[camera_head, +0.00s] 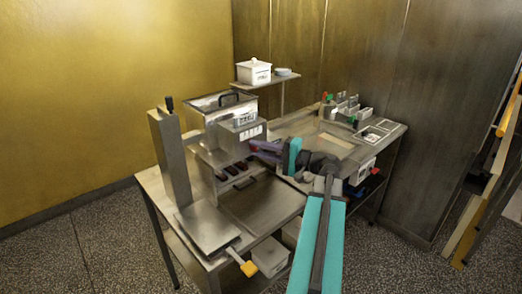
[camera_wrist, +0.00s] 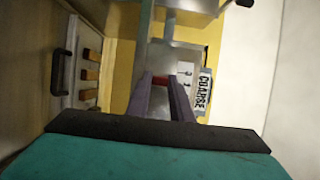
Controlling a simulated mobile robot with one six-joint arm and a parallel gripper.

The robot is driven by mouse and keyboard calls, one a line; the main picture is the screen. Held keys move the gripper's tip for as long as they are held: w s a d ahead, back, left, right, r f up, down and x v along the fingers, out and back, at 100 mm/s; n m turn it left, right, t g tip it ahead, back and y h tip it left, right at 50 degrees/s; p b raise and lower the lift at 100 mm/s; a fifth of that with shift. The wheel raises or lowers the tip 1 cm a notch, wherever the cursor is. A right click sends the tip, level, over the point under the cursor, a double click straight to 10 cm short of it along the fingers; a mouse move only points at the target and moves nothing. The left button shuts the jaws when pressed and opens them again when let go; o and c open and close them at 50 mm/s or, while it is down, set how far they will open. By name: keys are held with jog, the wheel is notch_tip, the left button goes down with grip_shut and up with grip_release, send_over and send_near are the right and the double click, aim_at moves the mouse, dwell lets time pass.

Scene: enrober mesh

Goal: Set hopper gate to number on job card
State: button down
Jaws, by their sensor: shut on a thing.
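The metal machine with its hopper (camera_head: 222,104) stands on the steel bench. My gripper (camera_head: 256,149) is at the front of the machine, below a panel with a row of small pale plates (camera_head: 252,132). In the wrist view my gripper (camera_wrist: 172,84) has its purple fingers closed on a small red part (camera_wrist: 160,81) in front of a grey metal face. A label reading COARSE (camera_wrist: 204,92) is just right of the fingers there. The gate's setting cannot be read. A tan sheet (camera_head: 337,146) lies on the bench; I cannot tell whether it is the job card.
A small shelf (camera_head: 268,83) behind the machine carries a white lidded box (camera_head: 254,72) and a small dish. Upright holders (camera_head: 345,108) stand at the bench's back right. A grey column (camera_head: 170,155) with a dark knob stands left. An orange-ended handle (camera_head: 248,268) juts out at the front.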

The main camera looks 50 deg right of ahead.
jog(key=c, duration=1.6)
grip_release()
jog(key=shift+o, duration=0.2)
jog(key=shift+s, duration=0.1)
jog(key=b+v, duration=0.3)
jog(key=v, duration=1)
jog(key=shift+s, duration=0.3)
jog(key=shift+d, duration=0.15)
